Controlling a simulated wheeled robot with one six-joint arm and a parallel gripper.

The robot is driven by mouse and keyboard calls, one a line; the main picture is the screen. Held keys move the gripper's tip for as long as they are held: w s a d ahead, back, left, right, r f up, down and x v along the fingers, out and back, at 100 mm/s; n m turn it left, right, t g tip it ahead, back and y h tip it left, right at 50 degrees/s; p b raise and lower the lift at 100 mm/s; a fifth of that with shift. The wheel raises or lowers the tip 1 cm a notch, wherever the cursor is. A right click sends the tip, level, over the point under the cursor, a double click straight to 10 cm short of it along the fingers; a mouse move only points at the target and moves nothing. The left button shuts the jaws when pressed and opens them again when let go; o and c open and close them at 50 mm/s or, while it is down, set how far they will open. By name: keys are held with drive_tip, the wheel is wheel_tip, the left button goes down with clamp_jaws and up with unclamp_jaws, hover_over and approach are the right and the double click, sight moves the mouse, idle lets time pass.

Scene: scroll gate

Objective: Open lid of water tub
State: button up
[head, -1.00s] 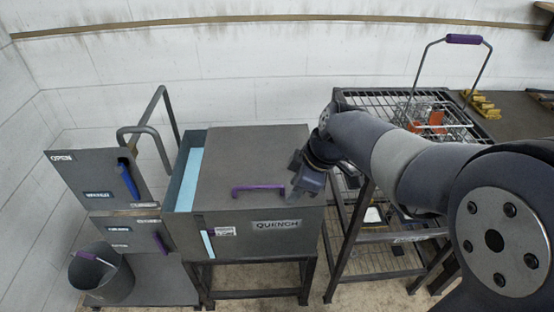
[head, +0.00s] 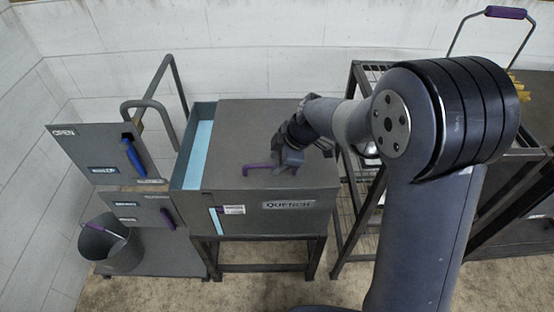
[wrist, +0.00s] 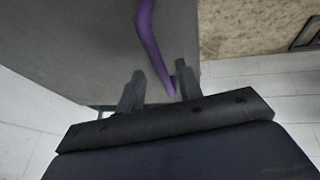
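The water tub (head: 325,205) is a grey box labelled QUENCH. Its flat grey lid (head: 245,130) covers most of the top, and a strip of pale blue water (head: 199,152) shows at the left. A purple handle (head: 257,168) lies near the lid's front edge; the handle also shows in the wrist view (wrist: 150,40). My gripper (head: 287,163) is low over the lid at the handle's right end. In the wrist view my gripper's fingers (wrist: 160,88) are apart, with the handle's end between them. I cannot tell whether they touch it.
A bent pipe rail (head: 172,75) rises behind. A wire-topped rack (head: 362,205) stands close on the right, partly hidden by my arm.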

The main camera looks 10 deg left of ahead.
drive_tip(key=shift+a+f, duration=0.2)
drive_tip(key=shift+f, duration=0.1)
drive_tip(key=shift+c, duration=0.3)
clamp_jaws()
